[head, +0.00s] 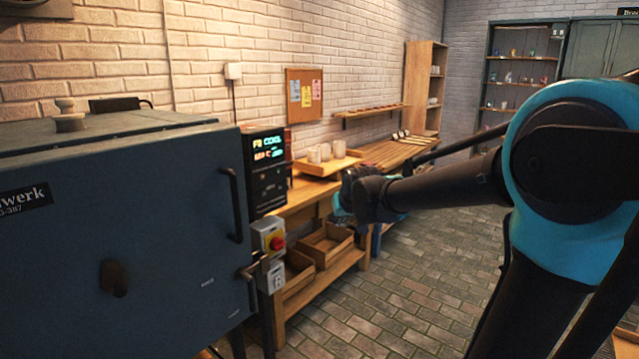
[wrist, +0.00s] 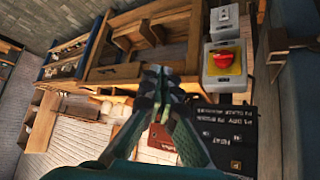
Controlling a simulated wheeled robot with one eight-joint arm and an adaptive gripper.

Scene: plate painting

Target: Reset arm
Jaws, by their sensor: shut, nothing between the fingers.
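My arm reaches in from the right in the head view. My gripper (head: 342,208) is at its far end, in front of the wooden workbench and right of the kiln's control box. In the wrist view my gripper (wrist: 163,88) is shut, with its fingertips together and nothing held. That view is rolled over, so the bench shows above the wall. The fingertips appear apart from the bench and the kiln controls. Part of the gripper is hidden behind my own arm in the head view.
A large dark blue kiln (head: 130,230) fills the left, with a lit control panel (head: 268,160) and a red stop knob (head: 277,243). The workbench carries a wooden tray (head: 318,168) with cups; crates (head: 326,243) sit on its lower shelf. The brick floor (head: 420,290) is clear.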

